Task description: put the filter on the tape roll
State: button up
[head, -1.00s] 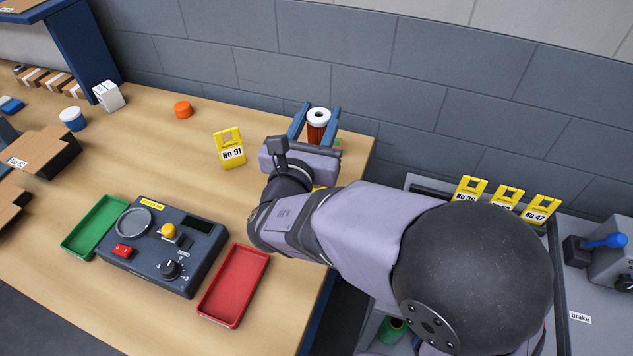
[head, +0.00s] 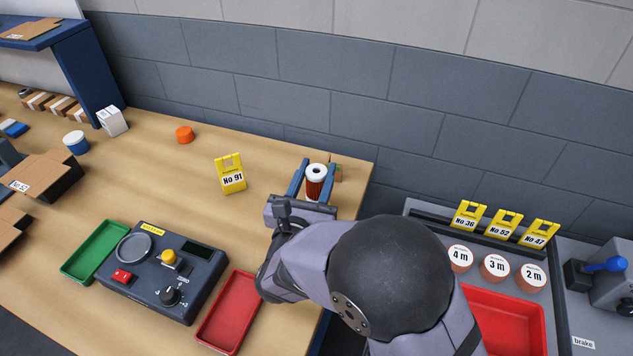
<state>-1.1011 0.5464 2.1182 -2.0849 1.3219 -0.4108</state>
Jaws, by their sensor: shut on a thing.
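The filter (head: 314,186) is a dark red-brown upright cylinder with a white top and a dark central hole. My gripper (head: 319,166) is shut on it, with a blue finger on either side, near the table's right back corner. I cannot tell whether its base touches the table, because my gripper's body covers the area below. A short orange roll (head: 184,134), which looks like the tape roll, lies on the table toward the back wall, left of my gripper and apart from it.
A yellow No 91 stand (head: 231,177) is between the orange roll and my gripper. The control box (head: 163,271) sits between a green tray (head: 91,253) and a red tray (head: 229,314). Several labelled discs (head: 494,267) lie on the grey bench at right. Table around the orange roll is clear.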

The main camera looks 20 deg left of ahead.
aim_at(314, 192)
jog(key=shift+f, duration=1.55)
jog(key=shift+f, duration=0.15)
jog(key=o, duration=1.1)
jog(key=shift+o, duration=0.2)
jog(key=shift+r, duration=0.25)
jog(key=s+d+b, duration=0.1)
jog(key=s+b, duration=0.1)
jog(key=s, duration=1)
jog(key=shift+b, duration=0.4)
jog(key=shift+d+f, duration=0.1)
jog(key=shift+d, duration=0.05)
